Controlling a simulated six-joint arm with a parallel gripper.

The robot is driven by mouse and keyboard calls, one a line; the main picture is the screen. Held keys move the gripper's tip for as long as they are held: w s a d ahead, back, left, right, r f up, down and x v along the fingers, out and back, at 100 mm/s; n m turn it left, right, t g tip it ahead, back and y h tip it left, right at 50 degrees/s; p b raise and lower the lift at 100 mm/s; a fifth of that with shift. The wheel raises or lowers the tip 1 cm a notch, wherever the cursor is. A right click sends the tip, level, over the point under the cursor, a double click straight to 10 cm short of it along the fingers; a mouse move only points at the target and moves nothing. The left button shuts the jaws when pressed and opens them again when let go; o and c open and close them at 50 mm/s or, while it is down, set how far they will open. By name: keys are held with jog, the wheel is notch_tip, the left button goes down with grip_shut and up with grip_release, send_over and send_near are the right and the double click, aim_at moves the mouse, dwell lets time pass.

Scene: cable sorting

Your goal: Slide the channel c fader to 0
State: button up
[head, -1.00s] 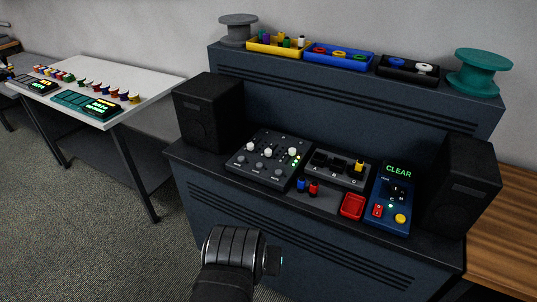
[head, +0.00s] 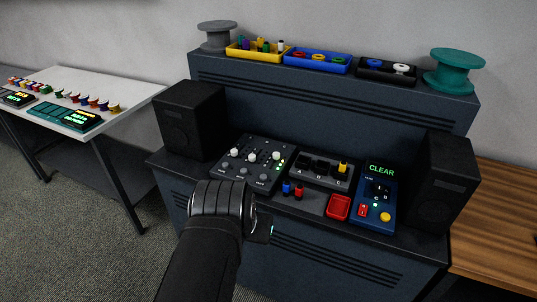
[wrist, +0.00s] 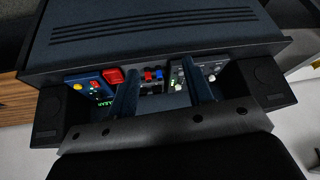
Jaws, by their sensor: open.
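A grey mixer panel (head: 240,173) lies on the console's left half in the head view. It has three faders with white caps, several grey knobs and a column of green lights. The right-hand white cap (head: 276,156) looks like channel c, but its label is too small to read. My gripper (wrist: 158,68) is open and empty in the wrist view, and its right finger covers part of the mixer (wrist: 181,83). In the head view my gripper (head: 264,229) is in front of the console's front edge, apart from the mixer, its fingers mostly hidden by my wrist.
Right of the mixer are a socket block (head: 309,178) marked A, B, C with a yellow plug (head: 343,167), blue and red plugs, a red tray (head: 338,207) and a blue unit (head: 374,214) reading CLEAR. Black speakers (head: 190,120) (head: 445,180) stand at both ends.

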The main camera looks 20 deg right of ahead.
jog(key=w+d+r+m, duration=0.3)
jog(key=w+d+r, duration=0.2)
jog(key=w+r, duration=0.3)
jog(key=m+g+h, duration=0.1)
jog(key=m+g, duration=0.1)
jog(key=g, duration=0.1)
send_over(276, 154)
jog(key=s+a, duration=0.4)
jog(key=a, duration=0.2)
notch_tip(276, 154, down, 7)
jog(key=x, duration=1.1)
jog(key=w+x, duration=0.1)
jog(key=x, duration=0.5)
jog(key=shift+d+f, duration=0.15)
jog(key=shift+d, duration=0.1)
grip_shut()
